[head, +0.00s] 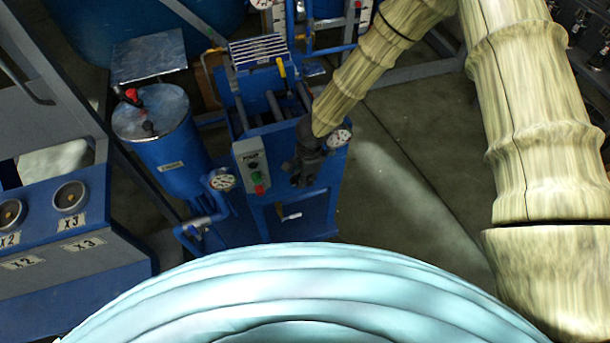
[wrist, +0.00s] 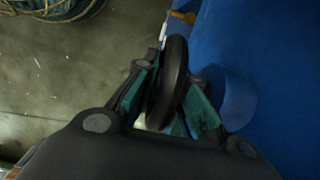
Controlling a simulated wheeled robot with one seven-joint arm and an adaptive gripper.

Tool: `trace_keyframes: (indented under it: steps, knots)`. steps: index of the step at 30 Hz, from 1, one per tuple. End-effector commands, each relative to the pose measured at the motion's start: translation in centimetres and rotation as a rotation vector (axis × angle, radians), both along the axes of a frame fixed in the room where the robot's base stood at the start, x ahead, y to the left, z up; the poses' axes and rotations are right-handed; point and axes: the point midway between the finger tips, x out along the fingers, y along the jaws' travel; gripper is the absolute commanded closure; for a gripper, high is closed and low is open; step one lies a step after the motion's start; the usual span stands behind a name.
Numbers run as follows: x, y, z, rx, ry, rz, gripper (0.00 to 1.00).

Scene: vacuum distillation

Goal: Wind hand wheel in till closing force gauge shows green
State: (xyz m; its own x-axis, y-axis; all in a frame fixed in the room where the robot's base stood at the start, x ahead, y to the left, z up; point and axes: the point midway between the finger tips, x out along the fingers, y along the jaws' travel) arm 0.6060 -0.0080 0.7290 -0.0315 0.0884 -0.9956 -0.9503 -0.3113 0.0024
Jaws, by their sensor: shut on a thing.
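The blue press-like machine (head: 312,215) stands on the floor in the middle of the head view. My gripper (head: 306,172) is at its front face, at the end of my sleeved arm. In the wrist view my gripper (wrist: 172,100) has its green-padded fingers on either side of the black hand wheel (wrist: 174,75) and is shut on its rim. The wheel is mostly hidden by my gripper in the head view. A round white gauge (head: 339,138) sits just right of my gripper; its needle and any green zone are too small to read.
A grey control box (head: 251,166) with green and red buttons is left of my gripper. A blue cylinder tank (head: 165,145) and another gauge (head: 222,180) stand further left. A blue cabinet with sockets (head: 70,196) is at far left. Floor right of the machine is clear.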

Motion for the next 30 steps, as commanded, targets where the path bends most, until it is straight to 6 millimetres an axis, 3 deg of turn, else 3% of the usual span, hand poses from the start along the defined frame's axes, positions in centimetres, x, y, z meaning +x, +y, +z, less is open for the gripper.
trace_keyframes:
  steps: [18, 19, 22, 30]
  knots:
    - [-0.08, 0.04, -0.02, 0.047, 0.013, -0.002, 1.00]
    - [-0.07, 0.03, -0.03, 0.047, 0.013, -0.002, 0.86]
    - [-0.05, 0.01, -0.03, 0.046, 0.012, -0.002, 0.68]
    - [-0.01, -0.06, -0.03, 0.045, 0.012, -0.003, 0.66]
